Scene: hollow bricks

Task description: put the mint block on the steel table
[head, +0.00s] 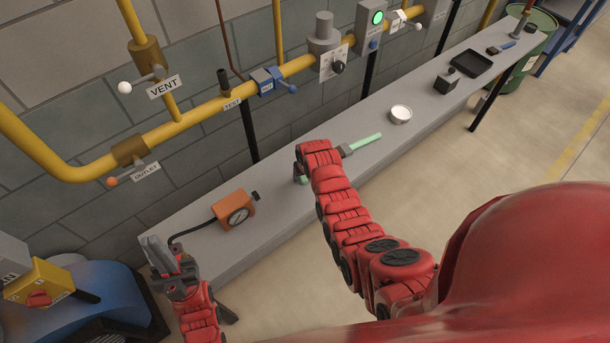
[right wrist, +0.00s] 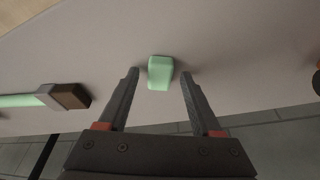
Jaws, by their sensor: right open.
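The mint block (right wrist: 160,73) lies on the grey steel table (head: 285,208), with a shadow beside it.
A mint rod with a grey collar (head: 365,143) lies close to the block. An orange gauge box (head: 234,210), a white round dish (head: 400,114), a dark cube (head: 446,82) and a black tray (head: 471,65) stand on the table. Yellow pipes (head: 200,116) run along the wall behind.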

